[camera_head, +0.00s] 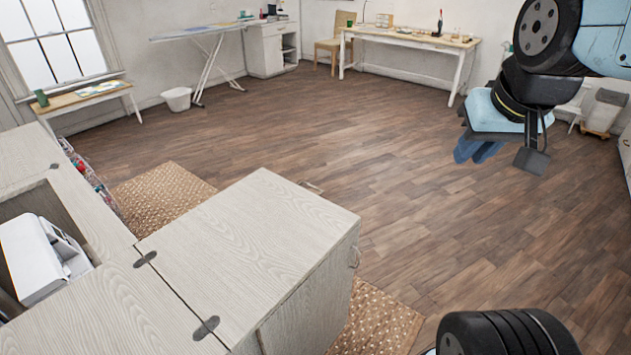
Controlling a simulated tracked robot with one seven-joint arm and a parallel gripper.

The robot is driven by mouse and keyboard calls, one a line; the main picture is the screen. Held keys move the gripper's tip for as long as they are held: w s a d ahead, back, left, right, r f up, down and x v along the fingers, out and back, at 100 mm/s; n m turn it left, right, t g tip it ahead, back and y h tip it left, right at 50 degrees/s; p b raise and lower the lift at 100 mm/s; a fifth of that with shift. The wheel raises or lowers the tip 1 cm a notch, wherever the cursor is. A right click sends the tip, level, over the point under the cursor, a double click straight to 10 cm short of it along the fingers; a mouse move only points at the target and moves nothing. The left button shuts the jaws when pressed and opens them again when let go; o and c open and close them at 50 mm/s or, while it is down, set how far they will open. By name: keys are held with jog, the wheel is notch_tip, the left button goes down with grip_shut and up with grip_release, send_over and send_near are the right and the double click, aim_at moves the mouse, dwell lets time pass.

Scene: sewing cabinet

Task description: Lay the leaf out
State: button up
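The sewing cabinet fills the lower left; its pale wood-grain top (85,312) has a cut-out. The leaf (255,225) is a pale panel joined to the top by two grey hinges, (145,258) and (206,327). It appears flat and level with the top, extending right. Below its right edge is an upright pale panel (318,292) with a handle (356,258). My gripper (476,150) is at the upper right, pointing down, well apart from the leaf. Its blue fingers look close together, but their gap is unclear and I see nothing between them.
A white sewing machine (42,262) sits in the cut-out. Patterned rugs (165,195) lie by the cabinet. Wooden floor (400,200) is clear between cabinet and gripper. A worktable (408,38), chair (338,42), ironing board (203,32), bin (177,98) and low bench (85,97) stand by the walls.

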jog(key=w+a+f+g+y, duration=0.3)
jog(key=w+a+f+g, duration=0.15)
jog(key=w+f, duration=0.5)
jog(key=w+a+f+g+y, duration=0.3)
jog(key=w+a+f, duration=0.3)
jog(key=w, duration=0.7)
jog(key=m+t+y, duration=0.8)
jog(key=m+y, duration=0.2)
jog(key=y, duration=0.3)
send_near(315, 188)
jog(key=x, duration=1.1)
jog(key=shift+w+f, duration=0.3)
jog(key=shift+w, duration=0.1)
jog(key=shift+c, duration=0.5)
grip_shut()
jog(key=shift+s+f, duration=0.1)
